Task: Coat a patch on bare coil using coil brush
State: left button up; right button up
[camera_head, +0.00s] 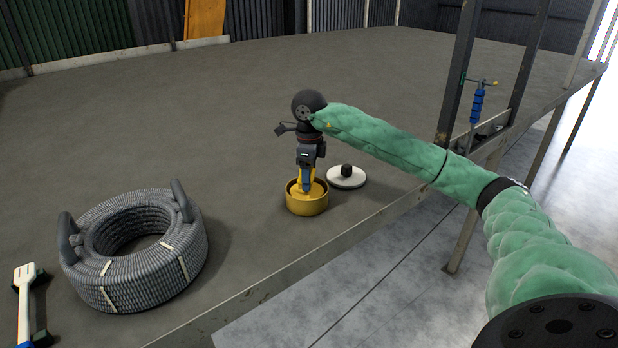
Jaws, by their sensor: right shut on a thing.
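My right gripper (306,172) points straight down over a yellow pot (307,207) near the platform's edge. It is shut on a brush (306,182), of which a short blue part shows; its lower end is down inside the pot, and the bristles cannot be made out. A grey ribbed hose coil (135,275) lies flat at the left, bound with several pale ties, apart from the gripper. Two dark grey upright posts or handles stand at its sides. My left gripper is out of view.
A white lid (346,178) with a black knob lies just right of the pot. A white-headed tool (24,290) rests on a dark stand at the lower left. The platform (200,110) behind is clear.

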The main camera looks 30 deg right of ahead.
jog(key=shift+r+p, duration=0.55)
jog(key=shift+r, duration=1.55)
